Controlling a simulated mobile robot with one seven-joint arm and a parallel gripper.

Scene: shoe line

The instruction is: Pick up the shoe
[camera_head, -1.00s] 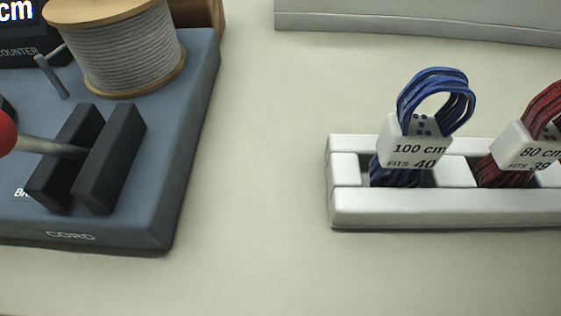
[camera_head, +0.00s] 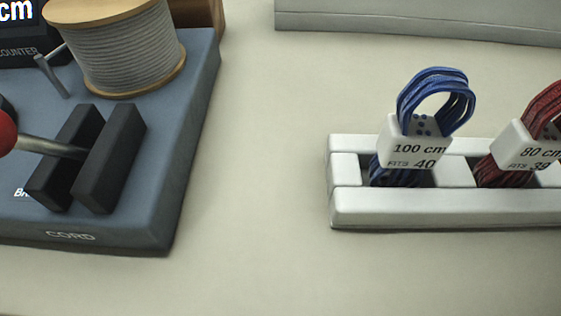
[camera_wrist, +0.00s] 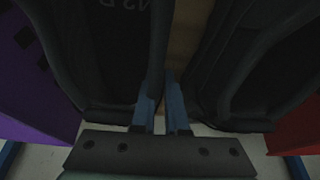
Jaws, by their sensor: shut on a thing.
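In the wrist view my gripper (camera_wrist: 161,92) reaches in from the bottom, its two blue-grey fingers close together. They are shut on the near rim of a dark shoe (camera_wrist: 108,60), which fills the left middle of the view. Faint lettering shows inside that shoe near the top edge. A second dark shoe (camera_wrist: 245,75) lies to the right of the fingers, apart from the first. The picture is dark, so the exact grip on the rim is hard to make out. The head view shows no shoe and no gripper.
In the wrist view a purple surface (camera_wrist: 25,100) is at left and a red one (camera_wrist: 300,110) at right. The head view shows a cord station (camera_head: 120,225) with a spool (camera_head: 125,50), and a white rack (camera_head: 440,208) of blue and red laces. Bare table lies between.

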